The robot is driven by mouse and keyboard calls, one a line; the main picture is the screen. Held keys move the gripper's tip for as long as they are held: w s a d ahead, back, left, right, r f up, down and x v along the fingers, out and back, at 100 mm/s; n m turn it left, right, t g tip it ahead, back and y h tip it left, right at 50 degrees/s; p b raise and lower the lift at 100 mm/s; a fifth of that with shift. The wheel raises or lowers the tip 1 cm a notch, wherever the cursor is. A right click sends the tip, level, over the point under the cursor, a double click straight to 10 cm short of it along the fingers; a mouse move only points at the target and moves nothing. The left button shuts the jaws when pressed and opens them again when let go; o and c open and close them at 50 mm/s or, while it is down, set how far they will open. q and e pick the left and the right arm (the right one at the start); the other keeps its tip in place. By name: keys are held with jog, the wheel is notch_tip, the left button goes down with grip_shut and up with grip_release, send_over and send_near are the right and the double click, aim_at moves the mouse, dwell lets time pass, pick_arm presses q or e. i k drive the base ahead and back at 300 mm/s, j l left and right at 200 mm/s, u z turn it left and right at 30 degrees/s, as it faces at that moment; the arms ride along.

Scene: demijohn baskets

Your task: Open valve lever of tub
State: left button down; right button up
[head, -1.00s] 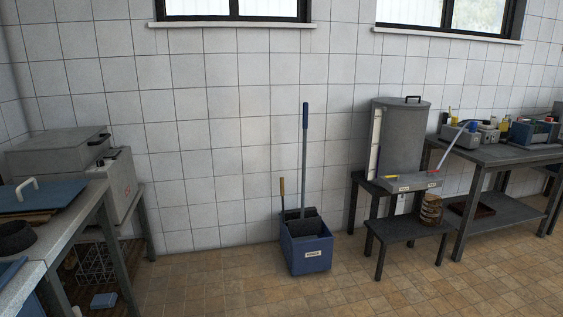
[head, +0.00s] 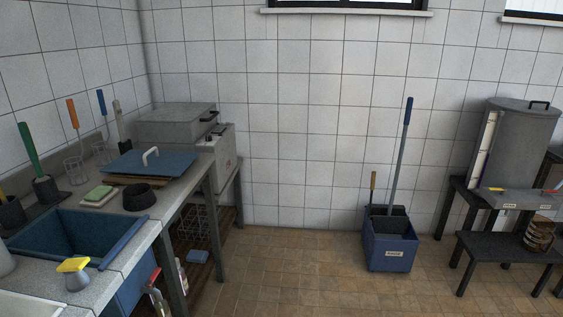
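A grey lidded tub (head: 523,140) stands on a dark stand at the right. A grey ledge (head: 510,200) at its front carries a small yellow lever (head: 495,189) and a red lever (head: 551,191) near the picture edge, with small labels below that I cannot read. At the lower left, a blue basin (head: 60,236) is set into a counter. A red-topped part (head: 153,277) shows below the basin's right side; I cannot tell whether it is a valve lever. Neither of my grippers is in view.
A labelled blue mop bucket (head: 390,250) stands on the floor against the tiled wall. A low dark bench (head: 505,247) with a brown coil stands before the tub. The counter (head: 150,225) holds brushes and a blue lid (head: 150,166). The middle floor is clear.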

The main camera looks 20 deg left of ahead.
aim_at(149, 283)
jog(key=u, duration=1.55)
